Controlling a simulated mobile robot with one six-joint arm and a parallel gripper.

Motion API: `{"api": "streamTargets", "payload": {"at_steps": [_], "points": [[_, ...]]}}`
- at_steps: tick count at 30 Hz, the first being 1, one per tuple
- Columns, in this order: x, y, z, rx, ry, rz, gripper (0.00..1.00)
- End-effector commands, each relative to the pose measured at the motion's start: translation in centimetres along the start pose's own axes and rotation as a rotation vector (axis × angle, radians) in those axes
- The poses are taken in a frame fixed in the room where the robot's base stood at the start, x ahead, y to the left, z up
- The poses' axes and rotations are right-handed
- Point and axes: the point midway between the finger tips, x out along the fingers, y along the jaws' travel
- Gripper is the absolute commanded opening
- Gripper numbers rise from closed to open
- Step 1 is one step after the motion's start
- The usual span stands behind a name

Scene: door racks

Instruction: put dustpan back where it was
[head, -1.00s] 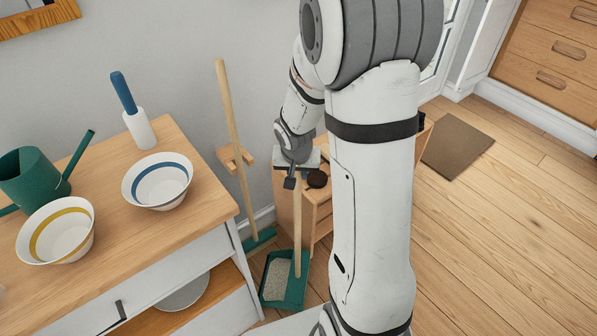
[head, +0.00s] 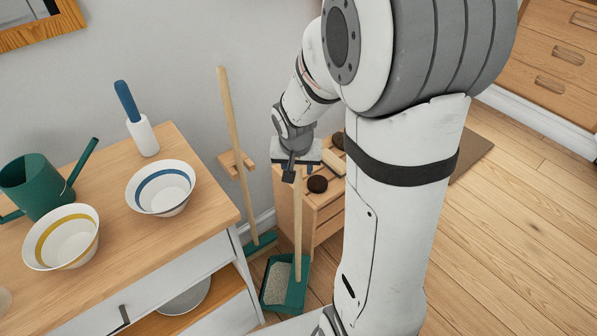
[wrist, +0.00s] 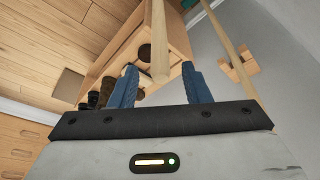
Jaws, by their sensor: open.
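The dustpan (head: 285,284) is green with a grey speckled patch inside and a long upright wooden handle (head: 298,225). It stands on the floor between the left cabinet and a small wooden rack. My gripper (head: 292,172) is at the top end of that handle. In the wrist view the two blue fingers of my gripper (wrist: 160,88) are apart, with the handle (wrist: 160,45) between them. Whether a finger touches it is hard to tell. A wooden wall holder (head: 245,158) is to the left, beside a leaning broom handle (head: 230,115) with a green head (head: 262,243).
The wooden rack (head: 322,222) with dark round items (head: 317,184) stands close behind my gripper. Open floor (head: 510,240) lies to the right.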

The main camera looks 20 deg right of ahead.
Motion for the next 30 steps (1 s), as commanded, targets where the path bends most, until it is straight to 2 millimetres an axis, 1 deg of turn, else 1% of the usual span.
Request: {"api": "streamTargets", "payload": {"at_steps": [1, 3, 6, 10, 13, 14, 17, 18, 22, 24, 26, 30], "points": [[-1.3, -0.1, -0.1, 0.0, 0.005, -0.002, 0.43], [-2.5, -0.1, -0.1, 0.0, 0.004, -0.002, 0.43], [-3.9, 0.0, -0.1, 0.0, 0.003, -0.001, 0.43], [-4.9, 0.0, 0.0, -0.001, 0.001, -0.001, 0.43], [-6.2, 0.2, 0.9, -0.028, -0.005, -0.004, 0.43], [-6.9, 0.4, 1.4, -0.044, -0.008, -0.006, 0.43], [-9.3, 0.9, 3.8, -0.118, -0.027, -0.019, 0.43], [-10.4, 1.1, 5.0, -0.155, -0.037, -0.026, 0.43], [-13.1, 1.8, 8.7, -0.269, -0.069, -0.057, 0.43], [-14.1, 2.1, 10.4, -0.322, -0.084, -0.074, 0.43], [-14.7, 2.3, 11.6, -0.357, -0.093, -0.086, 0.43], [-15.3, 2.6, 12.8, -0.4, -0.106, -0.102, 0.43]]}}
